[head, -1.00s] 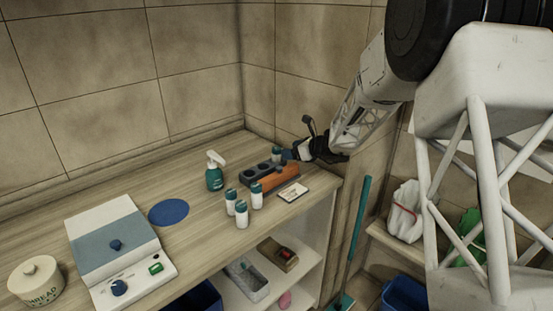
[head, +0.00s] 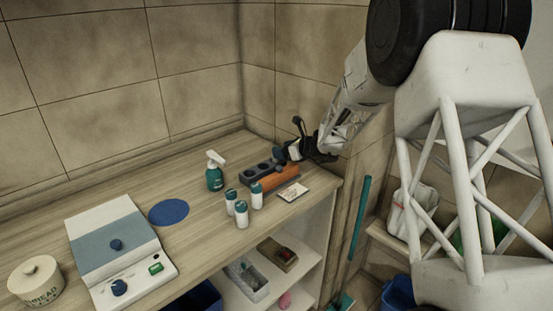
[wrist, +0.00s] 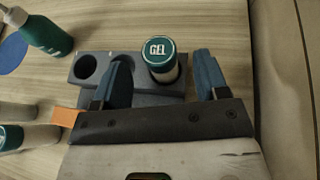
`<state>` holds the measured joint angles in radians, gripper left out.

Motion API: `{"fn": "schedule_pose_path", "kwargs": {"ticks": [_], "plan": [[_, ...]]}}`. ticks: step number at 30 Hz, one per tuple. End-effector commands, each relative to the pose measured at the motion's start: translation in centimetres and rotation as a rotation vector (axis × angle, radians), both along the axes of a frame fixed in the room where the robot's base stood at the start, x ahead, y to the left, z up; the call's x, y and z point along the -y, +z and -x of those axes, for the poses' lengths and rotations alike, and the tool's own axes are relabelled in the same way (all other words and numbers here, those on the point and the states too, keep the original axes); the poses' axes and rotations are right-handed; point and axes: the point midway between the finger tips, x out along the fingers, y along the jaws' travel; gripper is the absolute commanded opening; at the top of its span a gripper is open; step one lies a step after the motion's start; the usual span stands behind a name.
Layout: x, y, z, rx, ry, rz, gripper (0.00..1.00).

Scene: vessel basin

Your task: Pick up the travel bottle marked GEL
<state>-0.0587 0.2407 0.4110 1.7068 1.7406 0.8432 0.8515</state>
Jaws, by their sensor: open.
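The GEL travel bottle (wrist: 160,62) has a teal cap with white GEL lettering and a pale body. In the wrist view it stands in the right end of a dark grey holder (wrist: 130,61). My gripper (wrist: 163,56) is open, with one blue finger on each side of the bottle. A gap shows between each finger and the bottle. In the head view my gripper (head: 281,155) is over the far end of the holder (head: 247,177) and hides most of the GEL bottle.
An orange block (head: 282,178) and a card (head: 293,191) lie in front of the holder. Three teal-capped bottles, one here (head: 242,214), stand nearer. A spray bottle (head: 214,174) stands left. A wall is close behind, and the counter's right edge is near.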

Motion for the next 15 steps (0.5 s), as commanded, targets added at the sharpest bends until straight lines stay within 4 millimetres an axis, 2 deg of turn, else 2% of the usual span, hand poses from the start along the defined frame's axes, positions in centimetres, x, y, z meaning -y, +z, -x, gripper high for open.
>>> {"fn": "schedule_pose_path", "kwargs": {"ticks": [7, 15], "plan": [[-2.1, -1.0, -1.4, -0.002, 0.003, 0.000, 0.67], [-2.8, -1.3, -1.9, 0.000, 0.001, 0.000, 0.67]]}}
